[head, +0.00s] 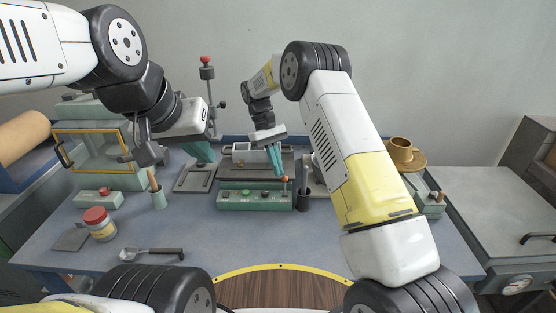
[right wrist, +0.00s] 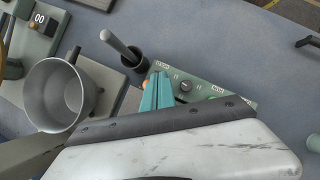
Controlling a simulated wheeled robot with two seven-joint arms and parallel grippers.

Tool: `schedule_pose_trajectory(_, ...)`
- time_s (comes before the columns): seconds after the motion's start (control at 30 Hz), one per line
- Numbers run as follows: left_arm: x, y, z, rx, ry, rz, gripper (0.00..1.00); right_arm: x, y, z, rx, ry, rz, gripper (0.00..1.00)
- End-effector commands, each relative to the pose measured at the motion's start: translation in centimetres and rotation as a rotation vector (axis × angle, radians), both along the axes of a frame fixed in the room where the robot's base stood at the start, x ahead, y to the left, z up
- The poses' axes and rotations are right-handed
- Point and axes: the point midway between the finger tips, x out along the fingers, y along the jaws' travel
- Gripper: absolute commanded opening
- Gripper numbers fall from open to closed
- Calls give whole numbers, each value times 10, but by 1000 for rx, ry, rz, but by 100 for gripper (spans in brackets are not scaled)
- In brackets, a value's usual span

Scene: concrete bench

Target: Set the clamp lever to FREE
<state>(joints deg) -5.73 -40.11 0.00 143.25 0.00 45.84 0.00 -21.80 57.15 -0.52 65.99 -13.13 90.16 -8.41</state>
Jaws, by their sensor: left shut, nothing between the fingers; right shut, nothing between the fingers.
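A green control box (head: 254,200) stands at the middle of the bench, with buttons on its front and a small orange-knobbed lever (head: 284,181) at its right end. I take this for the clamp lever; its labels are too small to read. My right gripper (head: 278,170) is shut and empty, its teal fingertips just above and behind the lever's knob. In the right wrist view the shut teal fingers (right wrist: 157,92) cover part of the box (right wrist: 205,88), and a bit of orange shows beside them. My left gripper (head: 208,158) is shut and empty, above a grey plate further left.
A grey vise-like fixture (head: 252,157) sits behind the box. A dark cup (head: 303,200) holding a tool stands close to the box's right end. A tall post with a red knob (head: 206,60) rises behind my left gripper. A grey pot (right wrist: 62,94) shows in the right wrist view.

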Motion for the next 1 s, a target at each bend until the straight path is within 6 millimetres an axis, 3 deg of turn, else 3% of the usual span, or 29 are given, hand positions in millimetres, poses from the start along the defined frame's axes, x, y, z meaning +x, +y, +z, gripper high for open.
schedule_pose_trajectory(0.33, 0, 0, 0, 0, 0, 0, 0, 3, 2, 5, 1, -2, 0, 0)
schedule_pose_trajectory(0.7, 0, 0, 0, 0, 0, 0, 0, 27, 18, 53, 0, -2, 0, 0)
schedule_pose_trajectory(1.0, 0, 0, 0, 0, 0, 0, 0, 32, 22, 67, 0, 0, 0, 0)
